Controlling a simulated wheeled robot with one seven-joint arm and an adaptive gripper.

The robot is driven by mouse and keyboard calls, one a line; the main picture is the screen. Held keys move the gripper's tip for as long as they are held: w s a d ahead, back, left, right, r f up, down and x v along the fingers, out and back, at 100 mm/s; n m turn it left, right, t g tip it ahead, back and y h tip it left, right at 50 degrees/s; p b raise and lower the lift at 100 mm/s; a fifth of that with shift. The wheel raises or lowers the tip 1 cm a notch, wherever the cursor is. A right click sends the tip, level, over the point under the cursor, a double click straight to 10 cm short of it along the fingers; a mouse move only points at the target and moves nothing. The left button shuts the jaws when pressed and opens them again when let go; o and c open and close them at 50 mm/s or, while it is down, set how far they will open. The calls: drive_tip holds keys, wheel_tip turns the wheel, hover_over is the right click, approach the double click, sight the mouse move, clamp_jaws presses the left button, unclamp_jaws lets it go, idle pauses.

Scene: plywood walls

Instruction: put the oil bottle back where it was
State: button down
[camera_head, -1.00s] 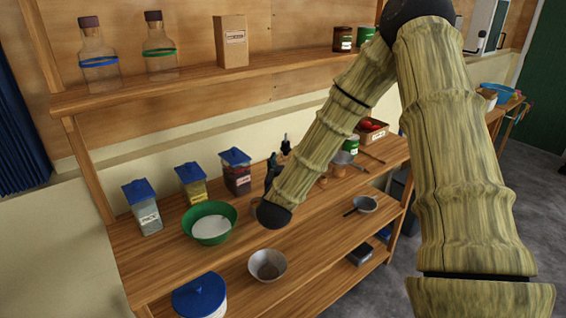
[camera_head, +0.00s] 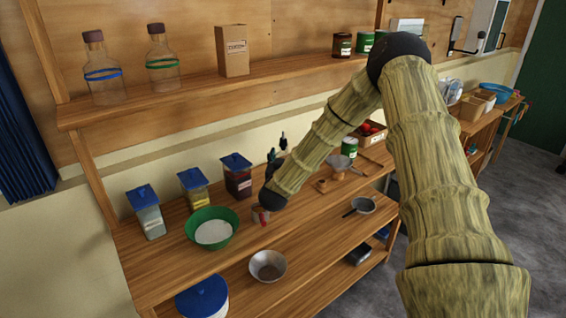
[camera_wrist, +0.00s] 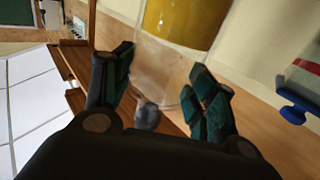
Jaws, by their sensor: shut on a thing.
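In the head view my arm hides the bottle, and only dark bits of my gripper (camera_head: 279,148) show above the middle shelf. On the upper shelf stand a clear bottle with a blue band (camera_head: 104,88) and one with a green band (camera_head: 163,76).
A cardboard box (camera_head: 232,52) and several small cans stand on the upper shelf. Below are blue-lidded jars (camera_head: 146,218), a green bowl with white contents (camera_head: 190,226), a red-and-white item (camera_head: 262,215), a funnel (camera_head: 339,166) and a green can (camera_head: 349,147). Upper-shelf space right of the box is bare.

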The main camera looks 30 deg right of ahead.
drive_tip(key=shift+f+p, duration=0.45)
drive_tip(key=shift+f, duration=0.9)
drive_tip(key=c, duration=0.5)
unclamp_jaws()
drive_tip(key=b+v, duration=0.5)
drive_tip(key=v, duration=0.7)
